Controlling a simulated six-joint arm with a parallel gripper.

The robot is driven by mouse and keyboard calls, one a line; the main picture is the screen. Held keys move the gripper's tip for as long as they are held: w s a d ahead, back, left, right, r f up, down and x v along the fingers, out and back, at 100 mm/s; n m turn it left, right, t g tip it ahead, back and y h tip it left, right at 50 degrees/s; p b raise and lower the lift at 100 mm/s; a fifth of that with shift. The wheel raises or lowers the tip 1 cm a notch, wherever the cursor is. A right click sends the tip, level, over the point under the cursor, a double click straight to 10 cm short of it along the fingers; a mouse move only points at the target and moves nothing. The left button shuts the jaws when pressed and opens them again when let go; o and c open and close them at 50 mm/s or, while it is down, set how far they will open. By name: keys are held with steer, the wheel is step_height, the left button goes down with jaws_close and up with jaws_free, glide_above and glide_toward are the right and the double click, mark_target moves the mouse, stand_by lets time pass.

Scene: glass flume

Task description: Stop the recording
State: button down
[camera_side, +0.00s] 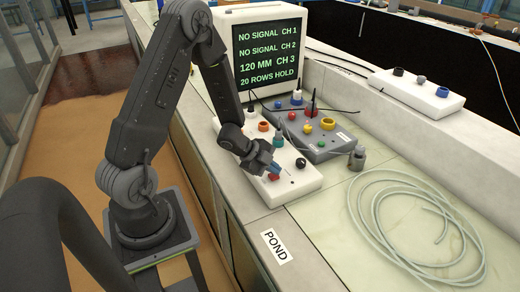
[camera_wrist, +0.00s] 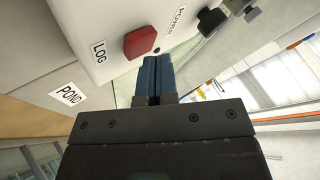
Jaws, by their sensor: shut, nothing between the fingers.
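A white control box (camera_side: 300,180) sits on the bench, with a red square button (camera_wrist: 141,42) beside the label LOG (camera_wrist: 99,51) in the wrist view. In the side view the red button (camera_side: 272,177) shows just below my fingertips. My gripper (camera_side: 274,168) is shut and empty, pointing down over the box's near end. In the wrist view the blue fingertips (camera_wrist: 157,60) are right beside the red button; I cannot tell whether they touch it. A monitor (camera_side: 268,55) reads NO SIGNAL CH 1, NO SIGNAL CH 2, 120 MM CH 3 and 20 ROWS HOLD.
A black knob (camera_side: 301,163) stands on the box near my gripper, by a POWER label (camera_wrist: 180,20). A grey box (camera_side: 318,146) with coloured plugs and cables is behind. A coiled hose (camera_side: 415,225) lies to the right. A POND label (camera_side: 275,246) is in front.

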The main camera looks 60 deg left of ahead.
steer(key=shift+r, duration=0.65)
step_height(320, 180, up, 6)
stand_by(0.5)
stand_by(0.4)
step_height(320, 180, up, 7)
steer(key=n+t+y, duration=0.1)
steer(key=n+y, duration=0.2)
steer(key=y, duration=0.1)
glide_above(274, 176)
steer(key=w, duration=0.1)
step_height(274, 176, up, 6)
steer(key=s+n+y, duration=0.2)
steer(key=n+y, duration=0.1)
steer(key=n, duration=0.1)
steer(key=s+d+r+n+g+h, duration=0.1)
steer(key=s+d+r+n+g, duration=0.1)
steer(key=s+d, duration=0.4)
steer(key=s+d+r+n+g+h, duration=0.1)
steer(key=s+d+r+n, duration=0.3)
steer(key=s, duration=0.6)
steer(key=d+h, duration=0.1)
steer(key=d, duration=0.1)
steer(key=shift+d+n+g, duration=0.3)
steer(key=shift+n+g, duration=0.1)
